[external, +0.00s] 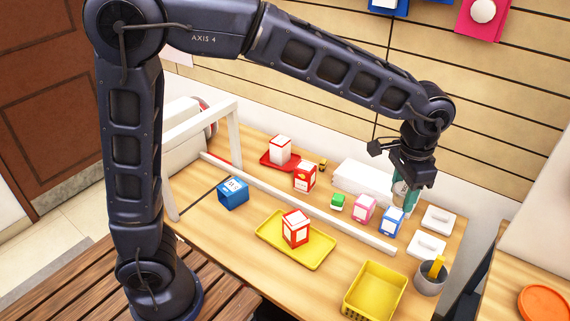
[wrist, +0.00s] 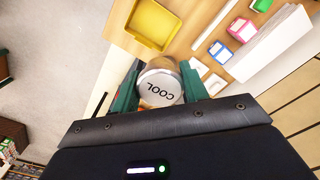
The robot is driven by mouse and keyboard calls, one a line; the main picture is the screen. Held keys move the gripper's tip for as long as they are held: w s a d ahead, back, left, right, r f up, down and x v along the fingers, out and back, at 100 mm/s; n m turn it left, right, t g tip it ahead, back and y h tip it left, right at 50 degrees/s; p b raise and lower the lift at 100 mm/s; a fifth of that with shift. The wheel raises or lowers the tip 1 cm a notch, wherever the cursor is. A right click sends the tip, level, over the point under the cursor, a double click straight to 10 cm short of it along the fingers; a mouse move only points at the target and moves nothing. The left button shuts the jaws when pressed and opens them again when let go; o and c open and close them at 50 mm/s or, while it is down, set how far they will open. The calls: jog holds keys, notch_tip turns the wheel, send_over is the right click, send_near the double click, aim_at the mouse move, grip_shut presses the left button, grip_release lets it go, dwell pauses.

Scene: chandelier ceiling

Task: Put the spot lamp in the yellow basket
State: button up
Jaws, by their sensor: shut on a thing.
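The yellow basket (external: 375,289) stands empty at the table's front right, nearer the camera than my gripper. It also shows at the top of the wrist view (wrist: 158,24).
A yellow tray (external: 268,236) holds a red-and-white box (external: 296,229). A white rail (external: 310,208) crosses the table. Pink (external: 363,209) and blue (external: 391,221) boxes stand near my gripper. A grey cup (external: 429,283) stands right of the basket; white plates (external: 427,245) lie behind it.

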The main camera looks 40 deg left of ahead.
aim_at(373, 301)
jog(key=f, duration=1.2)
jog(key=s+d+f, duration=0.1)
jog(key=f, duration=1.2)
jog(key=s+f, duration=0.1)
jog(key=f, duration=1.2)
jog(key=shift+d, duration=0.35)
jog(key=shift+f, duration=0.1)
jog(key=o, duration=1)
notch_tip(373, 301, up, 12)
jog(key=shift+r, duration=0.15)
